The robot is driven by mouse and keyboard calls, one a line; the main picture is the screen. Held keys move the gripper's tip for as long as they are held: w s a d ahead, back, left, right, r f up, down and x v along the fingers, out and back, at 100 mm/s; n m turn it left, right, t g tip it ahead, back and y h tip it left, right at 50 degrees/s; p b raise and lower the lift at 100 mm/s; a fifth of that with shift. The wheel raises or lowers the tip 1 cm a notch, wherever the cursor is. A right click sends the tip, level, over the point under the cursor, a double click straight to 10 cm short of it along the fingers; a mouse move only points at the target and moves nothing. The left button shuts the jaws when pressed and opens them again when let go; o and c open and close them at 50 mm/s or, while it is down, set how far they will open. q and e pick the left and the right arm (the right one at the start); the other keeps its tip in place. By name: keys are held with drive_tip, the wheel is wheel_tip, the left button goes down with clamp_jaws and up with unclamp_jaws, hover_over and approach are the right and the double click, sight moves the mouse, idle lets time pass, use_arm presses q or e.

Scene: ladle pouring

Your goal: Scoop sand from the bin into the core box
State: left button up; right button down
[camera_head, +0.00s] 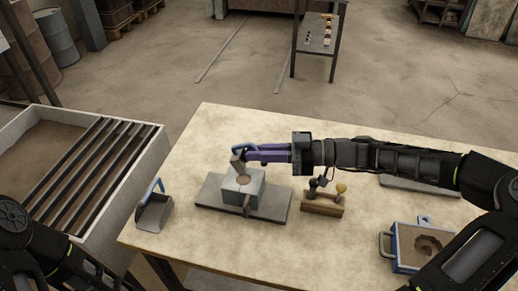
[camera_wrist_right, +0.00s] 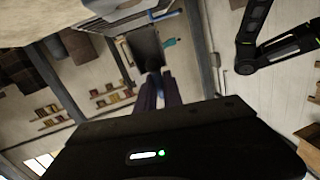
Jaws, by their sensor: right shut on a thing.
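The core box (camera_head: 238,194) is a grey block on a flat grey plate (camera_head: 275,206) near the table's middle, with a round brownish opening on top. My right gripper (camera_head: 262,152) has purple fingers and is shut on a small blue-handled grey tool (camera_head: 238,163), at the core box's back left edge. I cannot tell whether the tool touches the box. In the right wrist view the fingers (camera_wrist_right: 158,90) point at a dark squarish shape. A grey scoop (camera_head: 154,214) with a blue handle stands on the table's left. The bin (camera_head: 145,150) holds brown sand. My left gripper is out of view.
Dark slats cover the bin's right part. A wooden block (camera_head: 322,206) with small tools stands right of the core box. A blue-edged box (camera_head: 424,246) with a hollowed sand-coloured filling lies at the front right. The table's front middle is clear.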

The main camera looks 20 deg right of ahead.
sight(256, 148)
wheel_tip(256, 148, up, 2)
drive_tip(key=g+h+p, duration=0.1)
drive_tip(key=h+p, duration=0.1)
drive_tip(key=p, duration=0.1)
drive_tip(key=g+h+p, duration=0.1)
drive_tip(key=h+p, duration=0.1)
drive_tip(key=p, duration=0.2)
drive_tip(key=shift+a+r+m+h, duration=0.1)
drive_tip(key=shift+m+h, duration=0.2)
drive_tip(key=shift+g+h, duration=0.5)
drive_tip(key=shift+g, duration=0.1)
drive_tip(key=h, duration=0.1)
drive_tip(key=g+h+p, duration=0.1)
drive_tip(key=shift+r+m+h, duration=0.25)
drive_tip(key=shift+m+h, duration=0.05)
drive_tip(key=shift+h, duration=0.1)
drive_tip(key=shift+r+g+h+p, duration=0.25)
drive_tip(key=shift+g+h+p, duration=0.25)
drive_tip(key=shift+g+h, duration=0.25)
drive_tip(key=shift+h, duration=0.35)
drive_tip(key=shift+f+g, duration=0.1)
drive_tip(key=shift+g, duration=0.15)
